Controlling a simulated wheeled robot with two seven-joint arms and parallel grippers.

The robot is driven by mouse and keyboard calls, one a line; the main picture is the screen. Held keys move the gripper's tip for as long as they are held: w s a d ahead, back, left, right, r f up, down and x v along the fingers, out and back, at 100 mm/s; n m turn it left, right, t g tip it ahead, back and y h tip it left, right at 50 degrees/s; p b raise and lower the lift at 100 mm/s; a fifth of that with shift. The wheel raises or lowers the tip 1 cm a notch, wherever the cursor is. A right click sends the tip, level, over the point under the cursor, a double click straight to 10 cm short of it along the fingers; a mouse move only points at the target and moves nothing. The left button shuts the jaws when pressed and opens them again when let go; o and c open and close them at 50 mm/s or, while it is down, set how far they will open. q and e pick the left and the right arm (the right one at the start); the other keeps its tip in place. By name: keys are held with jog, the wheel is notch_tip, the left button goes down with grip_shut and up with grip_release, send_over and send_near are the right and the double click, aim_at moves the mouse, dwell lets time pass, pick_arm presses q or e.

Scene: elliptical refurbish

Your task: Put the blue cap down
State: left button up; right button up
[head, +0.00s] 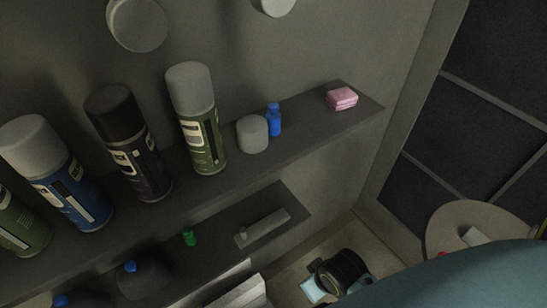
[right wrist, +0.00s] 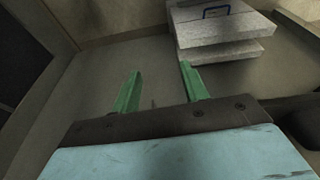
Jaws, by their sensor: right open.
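Small blue pieces top the dark rounded containers on the lower shelf: one blue top (head: 130,266) and another blue top (head: 61,300) at the bottom left. A small blue bottle with its own blue top (head: 274,120) stands on the upper shelf. I cannot tell which is the task's blue cap. In the right wrist view my right gripper (right wrist: 158,84) is open, its green fingers apart with nothing between them. No blue cap shows near them. A dark and pale-blue part at the bottom of the head view seems to be my right wrist; its fingers are not clear there. My left gripper is not in view.
The upper shelf (head: 235,167) holds several spray cans, a grey cup-like piece (head: 252,134) and a pink block (head: 342,98). The lower shelf (head: 290,199) holds a green piece (head: 189,237) and a grey bar (head: 265,226). A pale stack (right wrist: 222,30) has a blue handle.

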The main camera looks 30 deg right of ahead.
notch_tip(320, 180, up, 13)
jog(key=w+d+n+t+y, duration=0.1)
jog(key=w+d+n+t, duration=0.1)
jog(key=t, duration=0.1)
jog(key=n+t+y+p, duration=0.2)
jog(key=t+y, duration=0.6)
jog(key=t, duration=0.2)
send_near(278, 107)
jog(key=p+x, duration=0.2)
jog(key=x, duration=0.2)
jog(key=shift+w+a+p, duration=0.1)
jog(key=shift+w+p, duration=0.2)
jog(key=shift+w, duration=0.05)
jog(key=shift+w+a+f+p, duration=0.1)
jog(key=shift+w+a+p, duration=0.2)
jog(key=shift+w+a, duration=0.25)
jog(key=p+x, duration=0.2)
jog(key=x, duration=0.2)
jog(key=shift+d, duration=0.15)
jog(key=shift+w+a, duration=0.3)
jog(key=shift+w, duration=0.25)
